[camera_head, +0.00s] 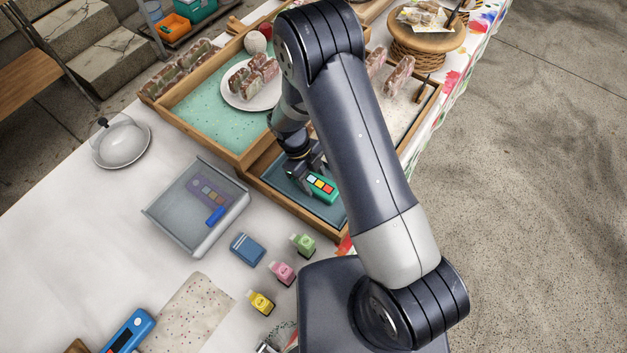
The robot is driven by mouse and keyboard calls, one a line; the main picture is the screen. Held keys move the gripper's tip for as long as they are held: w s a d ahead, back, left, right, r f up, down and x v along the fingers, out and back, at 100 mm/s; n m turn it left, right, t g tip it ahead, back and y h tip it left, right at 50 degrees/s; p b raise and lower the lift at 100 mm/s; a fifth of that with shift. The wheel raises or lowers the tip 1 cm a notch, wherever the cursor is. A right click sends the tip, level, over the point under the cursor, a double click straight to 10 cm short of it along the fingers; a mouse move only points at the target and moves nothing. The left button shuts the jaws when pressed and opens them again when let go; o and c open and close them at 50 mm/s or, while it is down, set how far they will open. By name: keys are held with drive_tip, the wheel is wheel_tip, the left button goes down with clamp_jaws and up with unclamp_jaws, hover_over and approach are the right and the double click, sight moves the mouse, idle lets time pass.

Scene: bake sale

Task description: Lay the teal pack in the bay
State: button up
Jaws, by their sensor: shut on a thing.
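The teal pack (321,188) has a row of coloured squares on its top face. My gripper (308,178) is shut on it, with the fingers at its upper left side. The pack is over or in the wood-framed bay with a dark blue-grey floor (284,194). I cannot tell whether the pack touches that floor. My arm hides the right part of the bay and part of its back.
A clear bin (172,230) with a blue item stands left of the bay. A blue box (247,249) and small green (303,244), pink (283,272) and yellow bottles (261,303) stand in front. A teal-floored tray (197,112) holds a plate of wrapped treats (250,99).

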drive_tip(key=shift+f, duration=0.3)
drive_tip(key=o, duration=1.2)
drive_tip(key=p+v, duration=0.4)
drive_tip(key=v, duration=0.8)
drive_tip(key=shift+s, duration=0.1)
